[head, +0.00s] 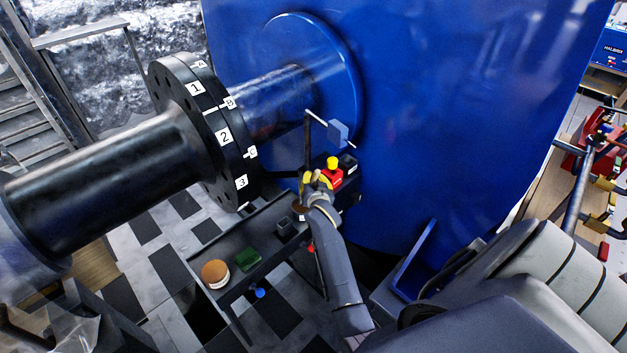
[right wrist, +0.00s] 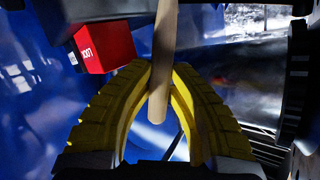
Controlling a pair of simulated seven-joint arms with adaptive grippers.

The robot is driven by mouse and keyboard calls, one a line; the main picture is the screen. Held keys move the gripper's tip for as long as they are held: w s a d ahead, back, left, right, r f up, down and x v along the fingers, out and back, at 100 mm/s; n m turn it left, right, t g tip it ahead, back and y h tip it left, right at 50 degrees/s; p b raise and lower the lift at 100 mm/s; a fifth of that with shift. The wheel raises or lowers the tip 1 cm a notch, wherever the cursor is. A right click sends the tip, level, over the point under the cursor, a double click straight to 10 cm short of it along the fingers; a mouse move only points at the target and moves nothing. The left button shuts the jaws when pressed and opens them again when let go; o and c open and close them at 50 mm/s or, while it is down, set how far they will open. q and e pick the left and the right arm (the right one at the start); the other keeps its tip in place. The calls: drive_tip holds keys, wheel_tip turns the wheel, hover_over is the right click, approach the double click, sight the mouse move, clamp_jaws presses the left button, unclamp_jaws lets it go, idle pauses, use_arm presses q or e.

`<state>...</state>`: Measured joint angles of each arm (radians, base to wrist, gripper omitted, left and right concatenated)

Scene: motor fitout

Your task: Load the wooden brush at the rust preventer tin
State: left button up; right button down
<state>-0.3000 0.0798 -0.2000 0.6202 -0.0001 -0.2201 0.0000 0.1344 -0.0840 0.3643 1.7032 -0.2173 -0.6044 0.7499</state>
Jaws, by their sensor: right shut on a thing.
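My right gripper (head: 318,184), with yellow ribbed fingers, hangs over the narrow dark bench. In the right wrist view my right gripper (right wrist: 162,80) is shut on the pale wooden handle of the wooden brush (right wrist: 161,60). The handle's rounded end shows between the fingers; the bristles are out of view. In the head view the gripper hides most of the brush. A small round tin with a brownish top (head: 299,210) stands just below the gripper, partly covered. I cannot read its label or tell whether it is the rust preventer tin. My left gripper is not in view.
A red box (right wrist: 103,46) is left of the fingers. The numbered black coupling (head: 205,125) and blue housing (head: 430,110) stand close by.

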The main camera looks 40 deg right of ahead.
drive_tip(key=shift+f, duration=0.55)
idle(1.1)
drive_tip(key=shift+r, duration=3.55)
